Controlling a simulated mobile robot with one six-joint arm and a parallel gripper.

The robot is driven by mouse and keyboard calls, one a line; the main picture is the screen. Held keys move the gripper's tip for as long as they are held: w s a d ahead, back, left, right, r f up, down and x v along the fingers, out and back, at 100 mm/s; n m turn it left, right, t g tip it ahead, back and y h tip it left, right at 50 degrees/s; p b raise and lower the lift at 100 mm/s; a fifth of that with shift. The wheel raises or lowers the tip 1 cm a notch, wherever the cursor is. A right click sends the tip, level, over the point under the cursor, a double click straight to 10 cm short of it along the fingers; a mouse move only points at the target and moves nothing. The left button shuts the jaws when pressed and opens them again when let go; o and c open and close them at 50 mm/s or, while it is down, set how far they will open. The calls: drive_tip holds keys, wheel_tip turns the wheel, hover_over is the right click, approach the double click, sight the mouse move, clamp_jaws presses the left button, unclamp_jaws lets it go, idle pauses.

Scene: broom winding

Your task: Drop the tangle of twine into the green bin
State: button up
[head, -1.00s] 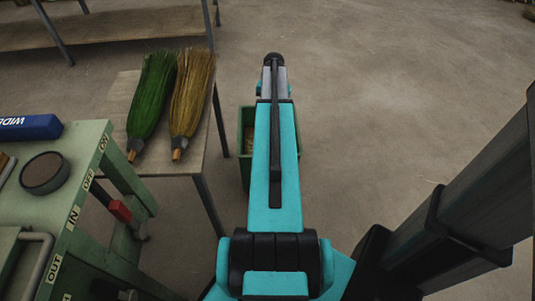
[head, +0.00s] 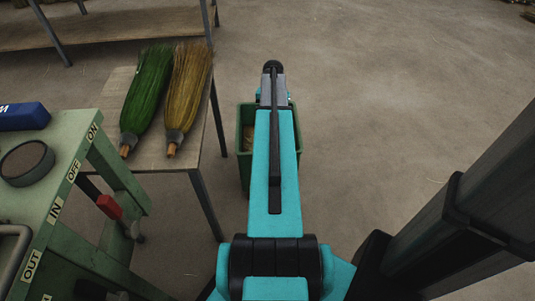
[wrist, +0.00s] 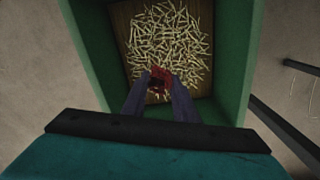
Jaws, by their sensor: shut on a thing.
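The green bin (wrist: 238,65) stands on the floor and shows from above in the wrist view, with pale cut stalks (wrist: 165,35) at its bottom. In the head view the bin (head: 244,168) is partly hidden behind my arm. My gripper (wrist: 160,82) is over the bin's opening, fingers pointing down into it. It is shut on the red tangle of twine (wrist: 158,74), which shows at the fingertips against the stalks. How high the twine is above the stalks I cannot tell. In the head view my arm hides the gripper and twine.
A table with a green broom head (head: 147,90) and a yellow one (head: 188,90) stands left of the bin. A green machine bench (head: 75,150) with IN, OUT, ON and OFF labels is nearer left. The floor to the right is clear.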

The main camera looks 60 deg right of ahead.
drive_tip(key=o, duration=1.1)
drive_tip(key=shift+c, duration=0.2)
drive_tip(key=shift+r, duration=0.1)
wheel_tip(320, 180, up, 14)
drive_tip(key=p, duration=0.2)
drive_tip(key=shift+f+p, duration=0.2)
drive_tip(key=shift+p, duration=0.15)
idle(0.4)
